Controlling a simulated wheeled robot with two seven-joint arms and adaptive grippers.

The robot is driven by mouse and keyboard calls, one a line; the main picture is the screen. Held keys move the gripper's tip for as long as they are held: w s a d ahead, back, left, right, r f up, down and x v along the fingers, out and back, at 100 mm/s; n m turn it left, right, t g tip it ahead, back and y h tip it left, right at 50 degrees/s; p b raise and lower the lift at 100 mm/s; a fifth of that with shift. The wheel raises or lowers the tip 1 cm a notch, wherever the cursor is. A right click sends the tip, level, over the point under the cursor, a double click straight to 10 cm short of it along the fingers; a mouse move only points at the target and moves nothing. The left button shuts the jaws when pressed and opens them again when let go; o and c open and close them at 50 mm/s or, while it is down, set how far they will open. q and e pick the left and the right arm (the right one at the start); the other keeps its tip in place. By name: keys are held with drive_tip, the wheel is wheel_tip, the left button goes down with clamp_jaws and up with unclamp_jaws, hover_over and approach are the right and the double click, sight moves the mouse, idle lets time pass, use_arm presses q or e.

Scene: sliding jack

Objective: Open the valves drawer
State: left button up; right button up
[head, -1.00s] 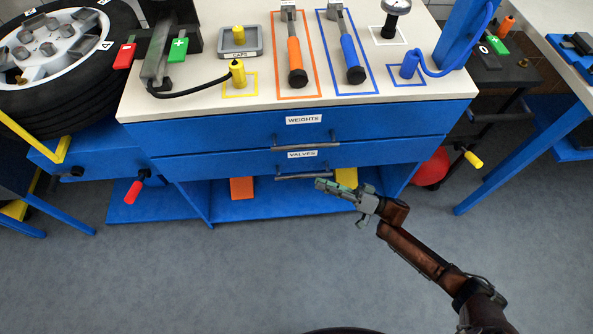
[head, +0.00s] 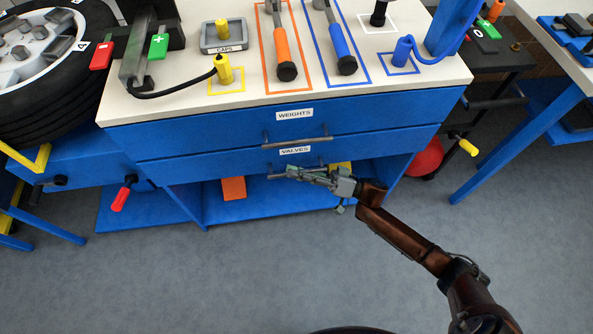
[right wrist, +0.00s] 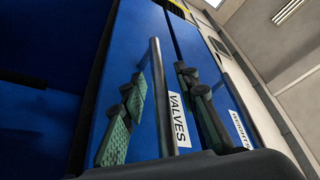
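The valves drawer (head: 200,167) is the lower of two blue drawers under the worktop, with a white VALVES label (right wrist: 178,120). It looks closed in the head view. Its grey bar handle (head: 279,176) also shows in the right wrist view as a long bar (right wrist: 160,90). My right gripper (head: 305,172) is at this handle. In the right wrist view, its green-padded fingers (right wrist: 165,112) are apart, one on each side of the bar, with gaps visible. My left gripper is not in view.
The weights drawer (head: 220,124) with its own handle (head: 295,143) sits just above. The worktop (head: 185,105) holds hammers and a caps tray (head: 224,36). A wheel (head: 45,75) stands at left. Below the drawers is an open shelf (head: 285,203); the floor (head: 200,280) in front is clear.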

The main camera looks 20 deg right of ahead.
drive_tip(key=shift+c, duration=0.6)
clamp_jaws()
